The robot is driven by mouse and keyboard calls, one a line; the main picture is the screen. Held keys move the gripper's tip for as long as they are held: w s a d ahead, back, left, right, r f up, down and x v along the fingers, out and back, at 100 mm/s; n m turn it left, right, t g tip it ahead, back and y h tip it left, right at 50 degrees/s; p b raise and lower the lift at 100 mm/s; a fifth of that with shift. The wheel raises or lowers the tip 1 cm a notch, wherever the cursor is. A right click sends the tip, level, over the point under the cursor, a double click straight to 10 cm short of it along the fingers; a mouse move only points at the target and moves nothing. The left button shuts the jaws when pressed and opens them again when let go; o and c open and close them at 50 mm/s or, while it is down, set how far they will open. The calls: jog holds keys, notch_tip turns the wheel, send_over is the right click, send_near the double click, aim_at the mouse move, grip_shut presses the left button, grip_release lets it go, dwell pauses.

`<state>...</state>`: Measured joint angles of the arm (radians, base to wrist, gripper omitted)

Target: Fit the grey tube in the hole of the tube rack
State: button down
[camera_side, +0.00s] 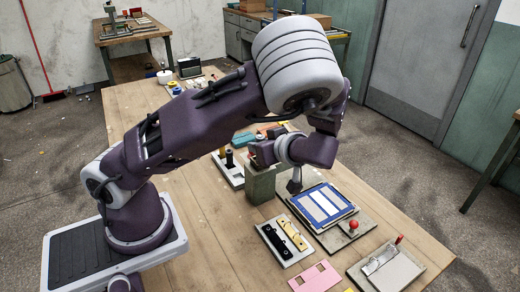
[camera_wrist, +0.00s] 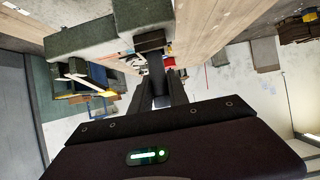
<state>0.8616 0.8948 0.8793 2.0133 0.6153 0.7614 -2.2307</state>
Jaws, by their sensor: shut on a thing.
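My gripper (camera_wrist: 165,88) is shut on a dark grey, tube-like piece (camera_wrist: 156,66), which sticks out past the fingertips in the wrist view. Its far end meets or overlaps a small brown-grey block (camera_wrist: 150,42); I cannot tell whether they touch. In the side view my gripper (camera_side: 260,152) is partly hidden by my wrist, just above a grey-green block (camera_side: 262,184), and the held piece cannot be made out. A pale rack (camera_side: 236,182) with upright dark and yellow cylinders stands left of that block. I cannot tell which holder has the matching hole, and no empty hole is visible.
A blue-and-white framed panel (camera_side: 324,205) lies right of the block, with a red-knobbed fixture (camera_side: 353,226) beside it. Bare table shows at front left.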

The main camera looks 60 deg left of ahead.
aim_at(260, 135)
notch_tip(260, 135, up, 20)
jog(key=w+a+f+m+t+h, duration=0.1)
jog(key=w+a+m+t+h, duration=0.15)
jog(key=a+m+t, duration=0.45)
jog(key=w+a+m+t+h, duration=0.2)
jog(key=w+a, duration=0.2)
jog(key=a, duration=0.7)
jog(key=s+d+m+t+h, duration=0.3)
jog(key=s+d+m+h, duration=0.5)
jog(key=s+d+m, duration=0.1)
jog(key=shift+f, duration=15.15)
jog(key=shift+s+f, duration=0.1)
jog(key=shift+f, duration=0.85)
